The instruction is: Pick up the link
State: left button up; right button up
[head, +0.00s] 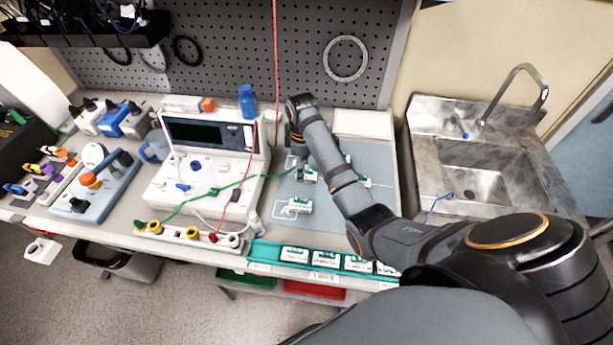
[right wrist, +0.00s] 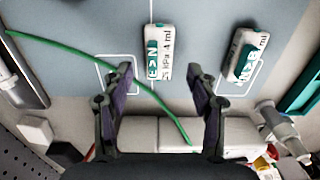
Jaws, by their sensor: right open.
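Small white blocks with green tops and printed labels lie on a grey-blue mat; I cannot tell which of them is called the link. In the right wrist view one labelled block (right wrist: 158,50) lies between and just beyond my right gripper's fingertips (right wrist: 161,74). The fingers are spread on either side of it and it appears ungripped. A second block (right wrist: 243,55) lies to the right in that view. In the head view my right gripper (head: 300,168) points down at the mat, beside a block (head: 309,176); another block (head: 297,206) lies nearer the front. My left gripper is not in view.
A teal tray (head: 264,252) with several labelled blocks sits at the front edge. A steel sink (head: 480,165) is at right.

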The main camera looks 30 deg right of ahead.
jog(key=shift+w+f, duration=0.1)
jog(key=shift+f, duration=0.65)
jog(key=c, duration=0.5)
grip_shut()
pick_arm(q)
jog(key=shift+s+r, duration=0.1)
jog(key=shift+s, duration=0.15)
pick_arm(e)
jog(key=shift+r, duration=0.15)
notch_tip(320, 180, up, 5)
jog(key=shift+w+f+b, duration=0.1)
jog(key=shift+b, duration=0.5)
pick_arm(q)
jog(key=r+p, duration=0.2)
jog(key=p, duration=0.1)
jog(key=r+p, duration=0.2)
jog(key=shift+s, duration=0.25)
pick_arm(e)
notch_tip(320, 180, up, 5)
